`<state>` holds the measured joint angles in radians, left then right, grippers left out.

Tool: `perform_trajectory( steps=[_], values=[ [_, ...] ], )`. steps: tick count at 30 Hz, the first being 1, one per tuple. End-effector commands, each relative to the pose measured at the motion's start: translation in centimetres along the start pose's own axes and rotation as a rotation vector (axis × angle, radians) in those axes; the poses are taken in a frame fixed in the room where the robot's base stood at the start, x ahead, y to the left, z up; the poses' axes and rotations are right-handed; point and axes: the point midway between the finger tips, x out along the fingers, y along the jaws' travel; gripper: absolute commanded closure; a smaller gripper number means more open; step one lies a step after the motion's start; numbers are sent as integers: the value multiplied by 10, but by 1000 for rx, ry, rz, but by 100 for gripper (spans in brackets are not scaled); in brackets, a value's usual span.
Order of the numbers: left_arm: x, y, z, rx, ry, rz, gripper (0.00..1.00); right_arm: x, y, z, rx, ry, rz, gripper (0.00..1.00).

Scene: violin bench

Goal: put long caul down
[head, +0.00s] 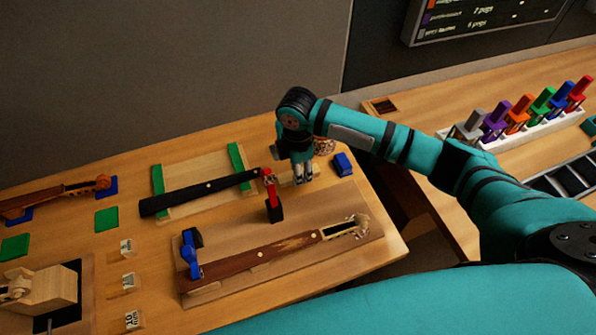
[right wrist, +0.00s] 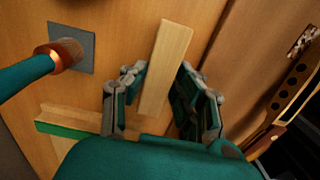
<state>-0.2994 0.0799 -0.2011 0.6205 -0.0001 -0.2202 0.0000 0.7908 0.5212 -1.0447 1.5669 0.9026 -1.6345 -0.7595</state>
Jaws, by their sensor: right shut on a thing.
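The long caul (right wrist: 165,70) is a plain pale wooden bar. In the right wrist view it lies lengthwise between the fingers of my right gripper (right wrist: 160,100), which is shut on it. In the head view my right gripper (head: 303,176) points down, low over the bench's far right part, behind the red clamp. The gripper hides much of the caul there, and I cannot tell whether the caul touches the bench. My left gripper is not in view.
A dark bar (head: 200,193) lies across a pale cradle with green strips (head: 157,180). In front, a brown neck (head: 290,245) lies on a board, with a blue clamp (head: 190,255) and a red clamp (head: 272,195). A blue block (head: 343,163) stands right of the gripper.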

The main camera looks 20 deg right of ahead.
Motion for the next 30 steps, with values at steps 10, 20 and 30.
perform_trajectory(
  steps=[10, 20, 30],
  values=[
    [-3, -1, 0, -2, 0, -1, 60, 16, 0, 0, -1, 0, 1, 98],
    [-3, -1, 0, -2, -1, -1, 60, 18, 0, 0, 0, 0, 0, 48],
    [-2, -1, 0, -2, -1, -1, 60, 12, 0, 0, -1, 1, 2, 48]
  ],
)
